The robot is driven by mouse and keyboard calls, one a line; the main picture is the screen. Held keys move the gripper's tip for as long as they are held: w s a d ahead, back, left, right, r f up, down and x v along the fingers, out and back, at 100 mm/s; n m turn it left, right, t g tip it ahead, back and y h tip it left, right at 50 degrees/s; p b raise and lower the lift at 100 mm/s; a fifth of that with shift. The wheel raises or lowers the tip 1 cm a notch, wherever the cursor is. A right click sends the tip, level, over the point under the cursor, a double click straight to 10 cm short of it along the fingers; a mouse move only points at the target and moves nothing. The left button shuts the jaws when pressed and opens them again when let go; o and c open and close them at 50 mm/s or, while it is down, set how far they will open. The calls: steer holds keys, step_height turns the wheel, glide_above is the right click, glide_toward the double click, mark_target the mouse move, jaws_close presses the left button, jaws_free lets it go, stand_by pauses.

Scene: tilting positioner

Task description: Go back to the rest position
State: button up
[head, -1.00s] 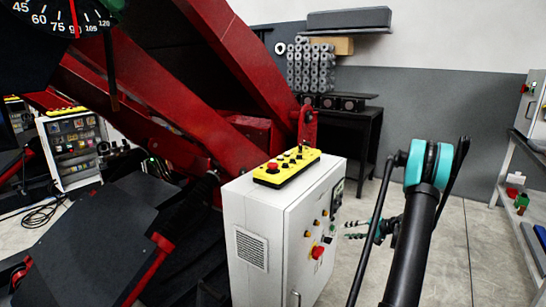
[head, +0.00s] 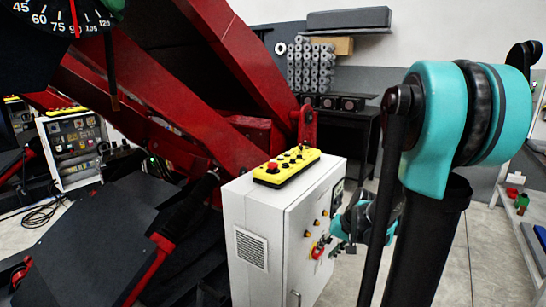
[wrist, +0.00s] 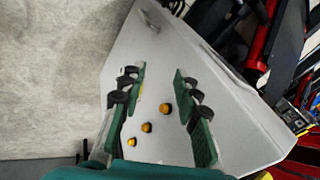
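My gripper (wrist: 159,70) is open in the wrist view, its two green-padded fingers apart with nothing between them. It faces the light grey front of the control cabinet (wrist: 168,60), with several orange buttons (wrist: 165,108) seen between and below the fingertips. In the head view my gripper (head: 342,246) is small and partly hidden behind my own arm, close to the cabinet's front (head: 250,215). My teal arm joint and dark link fill the right side of that view. Whether the fingers touch the cabinet cannot be told.
A yellow control box (head: 287,167) lies on the cabinet. A red stop button (head: 318,250) sits on its front. The large red positioner (head: 150,110) fills the left. A dark bench (head: 345,130) stands behind, and a grey shelf (head: 530,235) at right. Some floor is bare.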

steer(key=s+d+f+n+h, duration=0.1)
steer(key=s+f+n+h, duration=0.1)
steer(key=s, duration=1.2)
steer(key=shift+s+n+t+h, duration=0.3)
steer(key=shift+t+h, duration=0.1)
steer(key=shift+h, duration=0.4)
steer(key=shift+w, duration=0.1)
